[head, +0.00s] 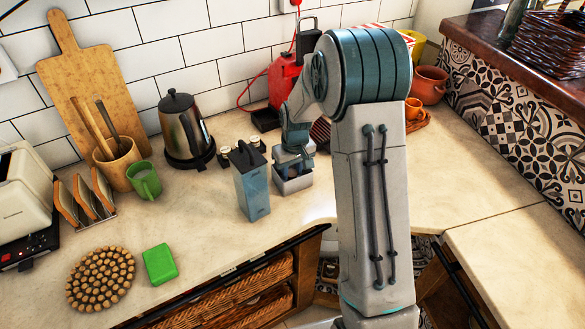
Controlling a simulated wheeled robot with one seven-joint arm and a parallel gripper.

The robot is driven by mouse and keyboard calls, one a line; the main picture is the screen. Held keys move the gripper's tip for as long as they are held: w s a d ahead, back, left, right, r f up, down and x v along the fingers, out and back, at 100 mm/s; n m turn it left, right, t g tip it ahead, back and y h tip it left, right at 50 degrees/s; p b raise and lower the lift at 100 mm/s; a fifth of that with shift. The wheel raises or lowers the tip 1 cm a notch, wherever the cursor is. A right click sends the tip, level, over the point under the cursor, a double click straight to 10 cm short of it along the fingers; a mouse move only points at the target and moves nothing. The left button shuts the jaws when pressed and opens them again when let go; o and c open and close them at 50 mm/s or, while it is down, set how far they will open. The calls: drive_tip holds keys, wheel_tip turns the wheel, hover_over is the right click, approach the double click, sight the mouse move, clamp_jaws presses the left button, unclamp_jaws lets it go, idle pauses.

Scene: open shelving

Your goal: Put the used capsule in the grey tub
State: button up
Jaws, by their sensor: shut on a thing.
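My gripper (294,168) points down in the middle of the counter, at the grey tub (292,186). The tub is a small, light grey, open box. The gripper's fingertips are at or just above its opening; I cannot tell whether they are inside the rim. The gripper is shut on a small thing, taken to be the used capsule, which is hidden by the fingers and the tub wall. The red coffee machine (283,78) stands behind, partly covered by my arm.
A tall blue-grey grater-like box (252,192) stands close left of the tub. Left of it are a kettle (184,125), a green mug (145,181) and a toast rack (84,197). A green block (160,264) lies in front. The right counter (470,175) is clear.

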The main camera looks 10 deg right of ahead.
sight(294, 176)
drive_tip(key=shift+f, duration=0.25)
drive_tip(key=o, duration=0.9)
drive_tip(key=shift+r, duration=0.15)
drive_tip(key=shift+o, duration=0.2)
drive_tip(key=shift+r, duration=0.1)
wheel_tip(294, 176, up, 11)
drive_tip(key=s+b, duration=0.1)
drive_tip(key=s+r+m, duration=0.1)
drive_tip(key=s+r, duration=0.1)
drive_tip(key=s, duration=1.1)
drive_tip(key=s+r+m+t, duration=0.1)
drive_tip(key=s+r, duration=0.2)
drive_tip(key=s, duration=1.1)
drive_tip(key=shift+m+t, duration=0.3)
drive_tip(key=shift+m, duration=0.1)
drive_tip(key=shift+r, duration=0.1)
